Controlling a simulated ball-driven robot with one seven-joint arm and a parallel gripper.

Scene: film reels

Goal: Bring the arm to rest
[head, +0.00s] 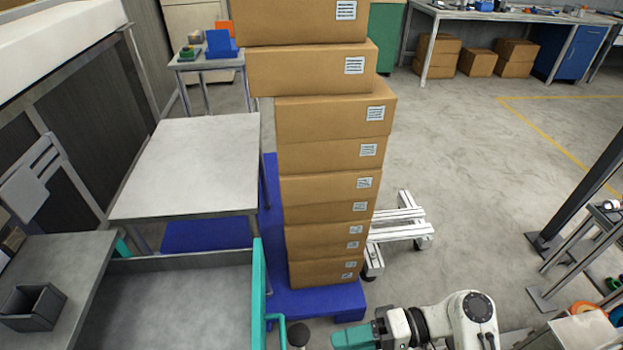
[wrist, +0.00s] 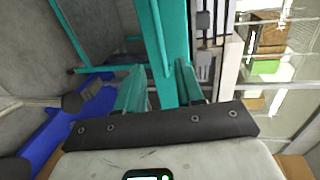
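My gripper (head: 342,338) has teal fingers and shows at the bottom edge of the head view, pointing left. My white and black arm comes in from the bottom right. In the wrist view the two fingers of my gripper (wrist: 160,88) stand apart with a gap between them, and I see nothing held. A teal frame (wrist: 172,35) shows beyond the fingertips.
A tall stack of cardboard boxes (head: 320,185) stands on a blue pallet (head: 312,301) just beyond the gripper. A grey table (head: 195,165) is at left, a dark rack (head: 590,190) at right.

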